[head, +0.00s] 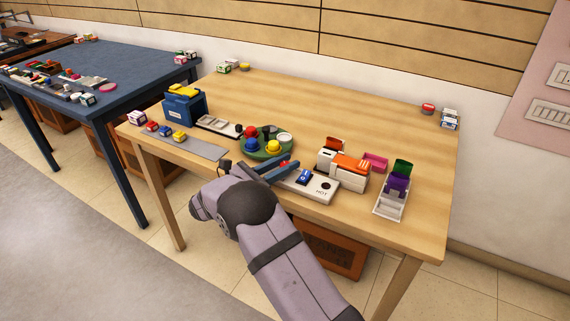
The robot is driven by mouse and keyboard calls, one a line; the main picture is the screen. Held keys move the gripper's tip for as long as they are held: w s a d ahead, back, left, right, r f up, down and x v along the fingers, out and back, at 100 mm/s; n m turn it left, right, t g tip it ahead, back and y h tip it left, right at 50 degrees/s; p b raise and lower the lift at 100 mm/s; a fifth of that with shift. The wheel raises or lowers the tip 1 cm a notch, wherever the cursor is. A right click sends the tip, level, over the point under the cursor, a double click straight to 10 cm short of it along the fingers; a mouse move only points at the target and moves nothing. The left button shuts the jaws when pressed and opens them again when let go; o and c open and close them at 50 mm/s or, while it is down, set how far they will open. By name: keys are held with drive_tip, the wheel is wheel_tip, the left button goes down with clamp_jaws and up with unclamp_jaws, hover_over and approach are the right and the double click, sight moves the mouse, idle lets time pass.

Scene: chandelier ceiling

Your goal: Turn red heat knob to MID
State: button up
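A white control panel (328,198) lies near the front edge of the wooden table, with a blue knob (304,177) and a small black knob (325,184) on it. Dark lettering on its front is too small to read surely. My gripper (285,162) is at the panel's left end, pointing right and away, with its two blue-grey fingers apart. A small patch of red, likely the red heat knob (284,163), shows between the fingertips. The fingers hide most of it, so its setting and any contact with the fingers cannot be told.
A green round tray (257,155) with red, blue and yellow pieces is just behind my gripper. A white and orange device (344,168) and a holder with purple and green items (393,195) stand to the right. A blue box (184,106) stands left. The table's back middle is clear.

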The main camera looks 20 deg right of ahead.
sight(285, 163)
drive_tip(key=shift+m+g, duration=0.4)
drive_tip(key=shift+g, duration=0.2)
drive_tip(key=shift+w+m+g+h+b, duration=0.1)
drive_tip(key=shift+m+g+h+b, duration=0.75)
drive_tip(key=shift+g, duration=0.65)
drive_tip(key=shift+w+r+m+g, duration=0.1)
drive_tip(key=shift+m+g, duration=0.45)
drive_tip(key=shift+g, duration=0.05)
drive_tip(key=shift+m+g+b, duration=0.5)
drive_tip(key=shift+g+b, duration=0.05)
drive_tip(key=shift+g, duration=0.25)
drive_tip(key=o, duration=0.8)
wheel_tip(285, 163, up, 10)
drive_tip(key=shift+p, duration=0.55)
